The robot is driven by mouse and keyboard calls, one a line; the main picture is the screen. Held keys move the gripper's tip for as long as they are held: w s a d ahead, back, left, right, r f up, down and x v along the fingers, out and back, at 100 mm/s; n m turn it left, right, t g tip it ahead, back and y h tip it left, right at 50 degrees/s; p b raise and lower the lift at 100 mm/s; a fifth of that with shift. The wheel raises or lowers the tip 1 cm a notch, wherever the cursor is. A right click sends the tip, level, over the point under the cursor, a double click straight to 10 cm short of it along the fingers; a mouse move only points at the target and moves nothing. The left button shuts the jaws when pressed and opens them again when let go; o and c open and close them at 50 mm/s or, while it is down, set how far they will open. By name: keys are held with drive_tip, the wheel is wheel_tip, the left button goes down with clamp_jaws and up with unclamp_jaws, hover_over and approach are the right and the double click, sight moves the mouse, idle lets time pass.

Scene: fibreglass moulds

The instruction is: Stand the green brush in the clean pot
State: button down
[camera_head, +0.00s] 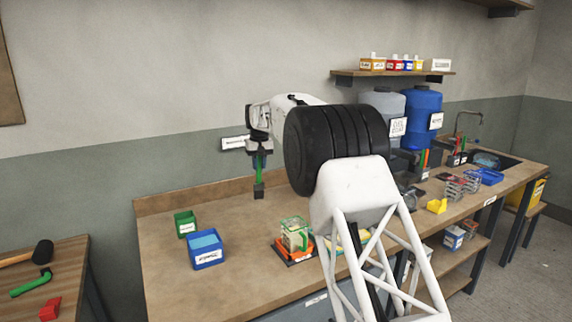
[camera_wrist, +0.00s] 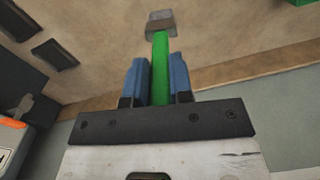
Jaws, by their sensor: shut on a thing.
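My gripper (camera_head: 258,160) is shut on the green brush (camera_head: 259,176) and holds it in the air above the left part of the workbench. The brush hangs about upright, its dark head downward. In the wrist view, the green handle (camera_wrist: 160,72) is between the two blue fingers, with the grey head (camera_wrist: 160,24) beyond them. Two dark holders with upright tools stand at the bench's right part: one (camera_head: 423,174) with green and red handles, the other (camera_head: 455,160) farther right. Their labels are too small to read, so I cannot tell which is the clean pot.
A green bin (camera_head: 185,226) and a blue bin (camera_head: 206,257) stand on the bench's left. A clear jug (camera_head: 294,234) stands on an orange-edged scale (camera_head: 296,254).

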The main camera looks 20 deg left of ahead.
drive_tip(key=s+a+n, duration=0.1)
drive_tip(key=s+a, duration=0.7)
drive_tip(key=a, duration=0.4)
drive_tip(key=s+a+n, duration=0.1)
drive_tip(key=s+a, duration=0.7)
drive_tip(key=a, duration=0.4)
drive_tip(key=shift+s+a+r+h, duration=0.15)
drive_tip(key=shift+a+r+h, duration=0.15)
drive_tip(key=shift+a, duration=0.1)
drive_tip(key=shift+f, duration=0.1)
wheel_tip(320, 180, down, 10)
idle(0.4)
idle(0.3)
drive_tip(key=c, duration=0.9)
unclamp_jaws()
